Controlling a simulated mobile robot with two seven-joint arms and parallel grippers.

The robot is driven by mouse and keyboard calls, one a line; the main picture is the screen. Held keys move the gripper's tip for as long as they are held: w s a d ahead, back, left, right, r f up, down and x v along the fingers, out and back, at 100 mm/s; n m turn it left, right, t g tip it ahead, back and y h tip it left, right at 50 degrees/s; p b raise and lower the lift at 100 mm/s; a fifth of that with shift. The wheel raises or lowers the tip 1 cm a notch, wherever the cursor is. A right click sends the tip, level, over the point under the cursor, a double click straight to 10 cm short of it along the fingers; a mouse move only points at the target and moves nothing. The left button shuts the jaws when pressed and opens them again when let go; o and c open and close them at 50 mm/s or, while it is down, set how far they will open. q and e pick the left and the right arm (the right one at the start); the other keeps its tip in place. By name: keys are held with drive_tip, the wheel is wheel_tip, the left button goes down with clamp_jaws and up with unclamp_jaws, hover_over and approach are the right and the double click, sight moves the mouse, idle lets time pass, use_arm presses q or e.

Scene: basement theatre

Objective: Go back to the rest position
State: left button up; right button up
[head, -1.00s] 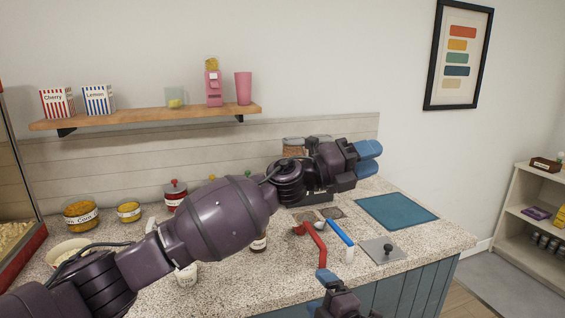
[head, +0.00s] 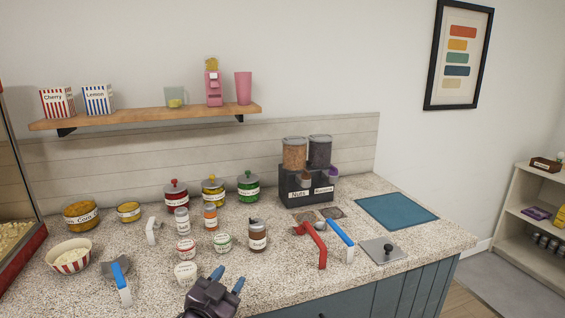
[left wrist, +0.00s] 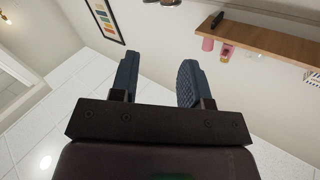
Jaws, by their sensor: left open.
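My left gripper (head: 228,279) is at the bottom edge of the head view, in front of the counter. Its two blue fingers are apart with nothing between them. In the left wrist view the open fingers (left wrist: 158,80) show against wall and ceiling, with the picture frame (left wrist: 105,18) and the wooden shelf (left wrist: 262,42) beyond. My right gripper is not in view.
The speckled counter (head: 320,275) holds a striped bowl (head: 69,262), several jars, a blue-handled scoop (head: 121,280), a dispenser (head: 305,188), red (head: 318,245) and blue (head: 341,232) handled tools, and a blue mat (head: 396,210). Jars stand just behind my left gripper.

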use_arm(q)
drive_tip(key=s+a+f+n+g+y, duration=0.2)
drive_tip(key=s+a+f, duration=0.3)
drive_tip(key=s+f, duration=0.3)
drive_tip(key=s+a+f+n+g+y, duration=0.2)
drive_tip(key=s+a+f, duration=0.3)
drive_tip(key=s, duration=0.5)
drive_tip(key=s+a+f+n+g+y, duration=0.1)
drive_tip(key=s+a+f+n+y, duration=0.1)
drive_tip(key=s+a+f, duration=0.4)
drive_tip(key=s+f, duration=0.4)
drive_tip(key=shift+f+n+g, duration=0.3)
drive_tip(key=shift+g, duration=0.1)
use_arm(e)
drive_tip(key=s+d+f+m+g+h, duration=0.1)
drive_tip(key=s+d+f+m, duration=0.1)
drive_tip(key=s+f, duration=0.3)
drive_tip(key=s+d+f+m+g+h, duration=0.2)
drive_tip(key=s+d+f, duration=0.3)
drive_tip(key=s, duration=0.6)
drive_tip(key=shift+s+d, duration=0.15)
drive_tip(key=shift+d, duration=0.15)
use_arm(q)
drive_tip(key=shift+s, duration=0.1)
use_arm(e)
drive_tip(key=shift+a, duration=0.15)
